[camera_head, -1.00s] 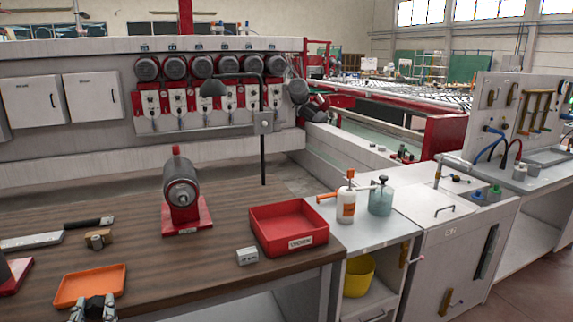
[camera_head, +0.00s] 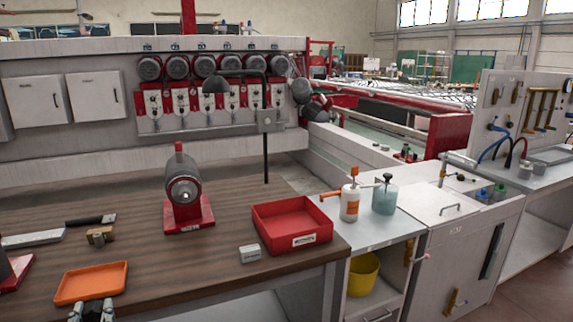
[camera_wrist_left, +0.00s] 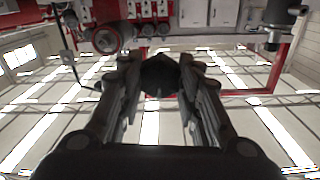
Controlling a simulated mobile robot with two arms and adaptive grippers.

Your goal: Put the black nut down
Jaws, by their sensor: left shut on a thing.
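My left gripper (camera_head: 92,312) shows only in part at the bottom edge of the head view, just in front of the orange tray (camera_head: 66,294). In the left wrist view its fingers (camera_wrist_left: 160,85) are closed on the black nut (camera_wrist_left: 159,74), a dark rounded piece held between the tips. The orange tray looks empty and lies on the brown bench. My right gripper is not in view.
On the wooden bench (camera_head: 135,245) stand a red-based grinder (camera_head: 183,190), a red bin (camera_head: 290,224) and a small grey block (camera_head: 250,253). A brass-coloured piece (camera_head: 99,236) lies behind the orange tray. The bench between tray and bin is clear.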

